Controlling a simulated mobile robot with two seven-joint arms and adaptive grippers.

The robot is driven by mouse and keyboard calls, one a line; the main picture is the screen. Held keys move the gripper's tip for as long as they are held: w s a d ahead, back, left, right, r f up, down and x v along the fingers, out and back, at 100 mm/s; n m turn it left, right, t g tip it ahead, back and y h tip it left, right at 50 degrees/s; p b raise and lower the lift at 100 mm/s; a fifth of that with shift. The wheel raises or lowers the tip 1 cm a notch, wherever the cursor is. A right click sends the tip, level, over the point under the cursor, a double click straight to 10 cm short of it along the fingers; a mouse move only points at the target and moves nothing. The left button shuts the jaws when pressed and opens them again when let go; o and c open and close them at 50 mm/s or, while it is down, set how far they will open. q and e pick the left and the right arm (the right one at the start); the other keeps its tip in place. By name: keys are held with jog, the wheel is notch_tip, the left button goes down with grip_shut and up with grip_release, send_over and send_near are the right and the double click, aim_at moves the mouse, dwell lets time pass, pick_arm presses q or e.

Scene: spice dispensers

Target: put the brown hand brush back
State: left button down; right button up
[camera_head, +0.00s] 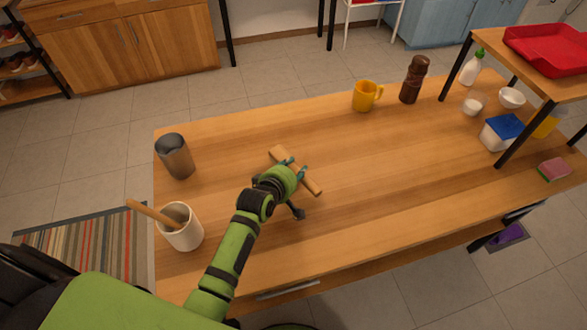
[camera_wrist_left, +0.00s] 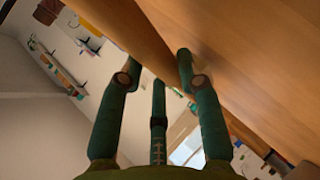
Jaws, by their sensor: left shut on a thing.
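The brown hand brush (camera_head: 312,186) is a long light-brown wooden piece over the middle of the table, lying aslant from upper left to lower right in the head view. The gripper hides part of the brush, and I cannot see bristles. I cannot tell clearly how far the brush is above the table. In the left wrist view my left gripper's fingers (camera_wrist_left: 158,80) show beside a brown wooden surface. My right gripper is not in view.
On the wooden table (camera_head: 390,180) stand a white crock (camera_head: 183,232) with a wooden handle in it, a grey cup (camera_head: 174,156), a yellow mug (camera_head: 366,96) and a brown mill (camera_head: 413,80). A raised shelf (camera_head: 530,75) stands at the right. The table's centre right is clear.

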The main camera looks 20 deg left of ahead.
pick_arm(q)
jog(key=shift+f+b, duration=0.4)
jog(key=shift+f, duration=0.25)
jog(key=c, duration=0.8)
grip_release()
jog(key=shift+s, duration=0.1)
